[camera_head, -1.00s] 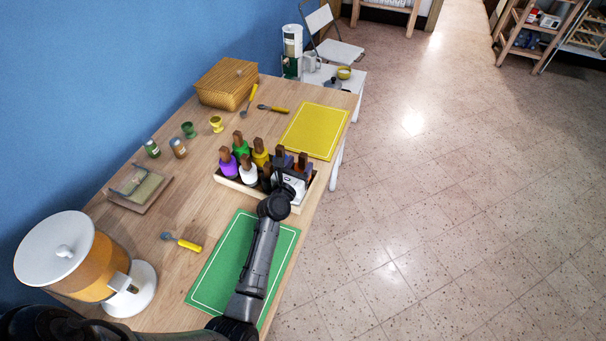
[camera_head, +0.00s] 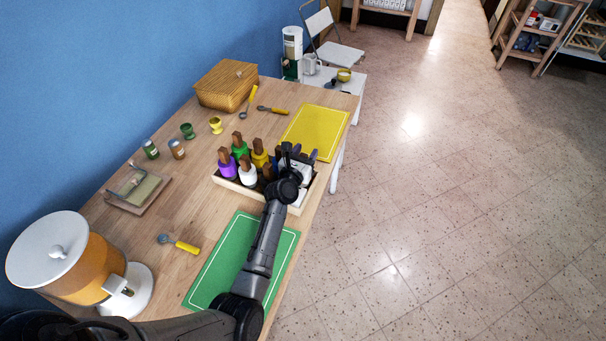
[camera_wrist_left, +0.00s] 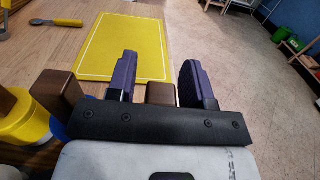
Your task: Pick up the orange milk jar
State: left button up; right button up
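The milk jars stand in a tray (camera_head: 228,182). The purple jar (camera_head: 227,170), white jar (camera_head: 247,177), green jar (camera_head: 240,151) and yellow jar (camera_head: 260,158) show, each with a brown stopper. My left gripper (camera_head: 298,151) is over the tray's right end and hides that part in the head view. In the left wrist view, its two dark purple fingers (camera_wrist_left: 158,64) are apart, with a brown stopper (camera_wrist_left: 161,93) between them and gaps visible. That jar's body, and any orange on it, is hidden. My right gripper is not in view.
A yellow mat (camera_head: 315,132) lies behind the tray and a green mat (camera_head: 222,262) in front. A wicker basket (camera_head: 226,86), egg cups, small shakers and an orange dispenser (camera_head: 98,272) stand along the left side. Open floor lies right of the table.

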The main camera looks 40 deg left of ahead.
pick_arm(q)
grip_shut()
dwell(0.4)
